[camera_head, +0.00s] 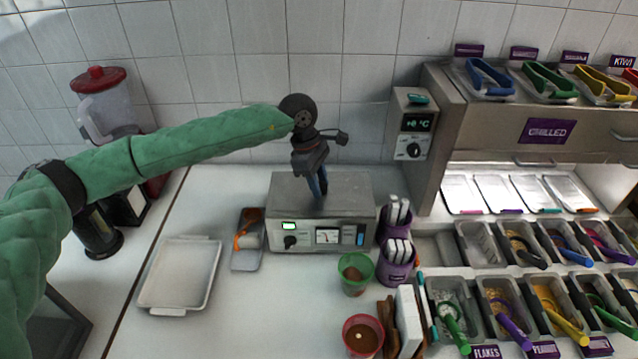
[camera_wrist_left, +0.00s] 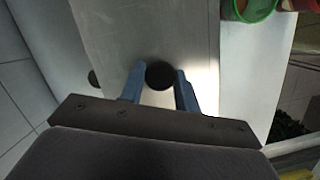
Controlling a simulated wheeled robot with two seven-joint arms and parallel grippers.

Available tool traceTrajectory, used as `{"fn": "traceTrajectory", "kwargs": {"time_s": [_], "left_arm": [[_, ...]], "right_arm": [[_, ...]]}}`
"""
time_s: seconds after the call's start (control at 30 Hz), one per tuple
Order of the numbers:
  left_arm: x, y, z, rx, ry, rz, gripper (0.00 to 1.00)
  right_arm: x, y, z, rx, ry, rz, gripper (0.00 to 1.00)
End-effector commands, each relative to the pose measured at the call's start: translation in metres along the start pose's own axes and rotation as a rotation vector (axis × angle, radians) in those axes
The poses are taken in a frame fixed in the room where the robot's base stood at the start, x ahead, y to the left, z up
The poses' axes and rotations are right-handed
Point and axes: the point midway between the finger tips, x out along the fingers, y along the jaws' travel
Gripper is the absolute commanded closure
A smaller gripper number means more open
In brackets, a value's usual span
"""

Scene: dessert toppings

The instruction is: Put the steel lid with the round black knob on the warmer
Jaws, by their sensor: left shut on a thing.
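The warmer (camera_head: 325,238) is a steel box with a dial, a gauge and a lit green display on its front, standing at the back of the counter. My left gripper (camera_head: 318,192) points down over the middle of its flat steel top. In the left wrist view, a round black knob (camera_wrist_left: 160,75) sits between the blue fingertips of the gripper (camera_wrist_left: 159,88), which is shut on it. The steel lid (camera_wrist_left: 150,35) spreads flat below the knob. The fingers hide the knob in the head view. I cannot tell whether the lid touches the warmer. My right gripper is not in view.
A green cup (camera_head: 357,274), a red cup (camera_head: 363,336) and purple holders (camera_head: 396,262) stand right of and before the warmer. A grey tray (camera_head: 249,252) lies to its left, with a larger pale tray (camera_head: 181,275) beyond. A controller box (camera_head: 411,124) stands back right. The front-middle counter is clear.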

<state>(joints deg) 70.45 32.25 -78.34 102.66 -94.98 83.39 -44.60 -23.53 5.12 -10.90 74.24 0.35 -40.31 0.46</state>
Motion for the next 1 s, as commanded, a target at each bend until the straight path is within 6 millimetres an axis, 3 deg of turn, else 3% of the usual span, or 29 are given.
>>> {"fn": "traceTrajectory", "kwargs": {"time_s": [0.2,0.23,0.33,0.67,1.0], "left_arm": [[-0.001,0.000,0.000,0.000,0.000,0.001,1.00],[-0.001,0.000,0.000,0.000,0.000,0.001,0.62],[-0.001,0.000,0.000,0.000,0.000,0.001,0.42],[-0.001,0.000,0.000,0.000,0.000,0.000,0.42],[-0.018,0.000,0.005,0.001,-0.001,0.001,0.42]], "right_arm": [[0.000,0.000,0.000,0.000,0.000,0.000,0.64],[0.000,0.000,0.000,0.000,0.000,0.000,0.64],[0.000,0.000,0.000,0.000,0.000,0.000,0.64],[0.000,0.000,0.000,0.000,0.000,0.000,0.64],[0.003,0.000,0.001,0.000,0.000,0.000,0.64]]}}
